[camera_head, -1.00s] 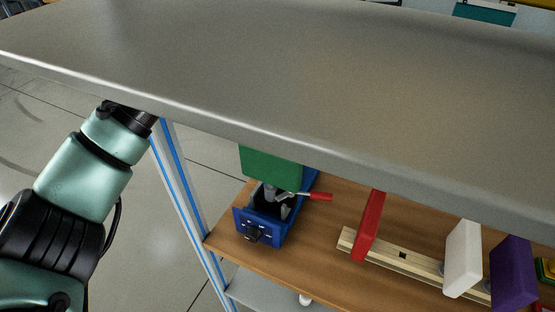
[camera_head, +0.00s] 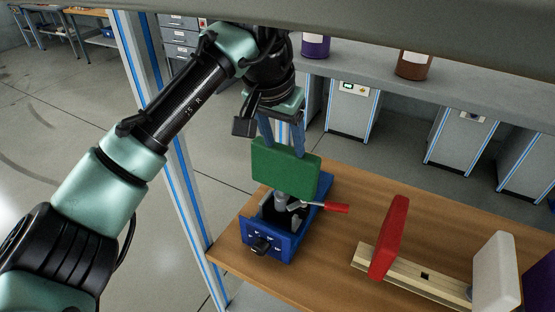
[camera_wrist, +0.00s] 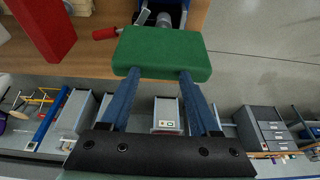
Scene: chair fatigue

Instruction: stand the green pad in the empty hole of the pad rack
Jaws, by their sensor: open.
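The green pad (camera_head: 285,169) stands upright on the blue fixture (camera_head: 285,222), which has a red-handled lever (camera_head: 335,208). It also shows in the wrist view (camera_wrist: 165,50). My gripper (camera_head: 282,140) is open, its two blue fingers pointing down at the pad's top edge. In the wrist view my fingertips (camera_wrist: 158,74) meet the pad's near edge; whether they touch it I cannot tell. The pad rack (camera_head: 405,270) is a pale wooden rail with a small dark empty hole (camera_head: 425,276) between the red pad (camera_head: 389,238) and the white pad (camera_head: 495,272).
The purple pad (camera_head: 540,280) is cut off at the right edge. A grey shelf (camera_head: 440,22) hangs above the wooden bench top (camera_head: 350,205). A blue-striped post (camera_head: 165,130) stands left of the fixture. The bench between fixture and rack is clear.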

